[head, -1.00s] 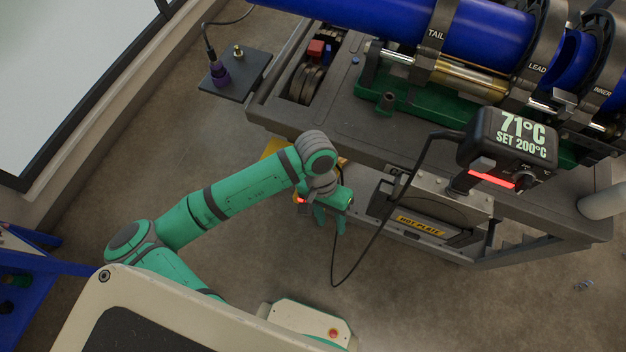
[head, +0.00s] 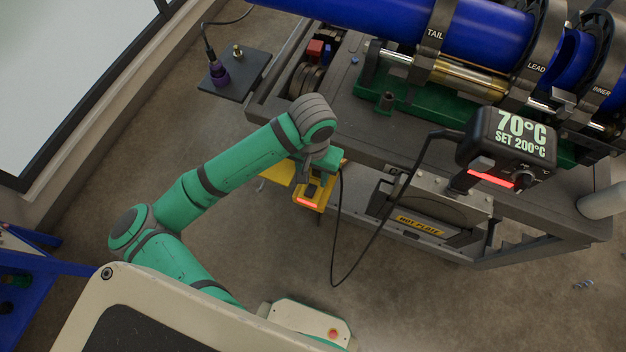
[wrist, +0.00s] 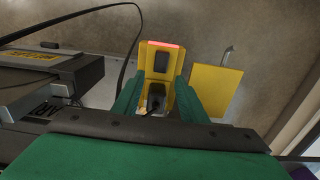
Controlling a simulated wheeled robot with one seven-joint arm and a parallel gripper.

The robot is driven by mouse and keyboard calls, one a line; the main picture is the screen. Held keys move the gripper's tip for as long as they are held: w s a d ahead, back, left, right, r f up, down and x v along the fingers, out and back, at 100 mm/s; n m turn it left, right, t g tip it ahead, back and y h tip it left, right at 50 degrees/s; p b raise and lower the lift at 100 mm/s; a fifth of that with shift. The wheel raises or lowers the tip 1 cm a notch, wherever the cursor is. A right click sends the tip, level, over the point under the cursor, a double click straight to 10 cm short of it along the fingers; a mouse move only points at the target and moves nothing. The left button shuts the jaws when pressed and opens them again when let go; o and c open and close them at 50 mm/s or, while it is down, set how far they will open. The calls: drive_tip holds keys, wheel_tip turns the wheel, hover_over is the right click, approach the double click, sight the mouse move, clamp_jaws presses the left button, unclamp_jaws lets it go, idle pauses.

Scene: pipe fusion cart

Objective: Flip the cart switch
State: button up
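A yellow switch box (wrist: 161,46) with a glowing red strip and dark fittings is in the middle of the wrist view. It also shows below the cart's edge in the head view (head: 301,194), partly covered by my arm. A dark recessed part (wrist: 156,98) sits low on it, perhaps the switch; its position is unclear. My gripper (wrist: 160,84) is open, with one green finger on each side of the lower box. I cannot tell whether the fingers touch it.
A yellow plate (wrist: 216,90) stands beside the box. A black cable (head: 334,232) hangs in a loop near my gripper. The hot plate (head: 420,226) and its display (head: 513,142), reading 70°C, are to the right. Open floor lies below.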

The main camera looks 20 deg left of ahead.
sight(313, 185)
drive_tip(key=shift+f, duration=2.35)
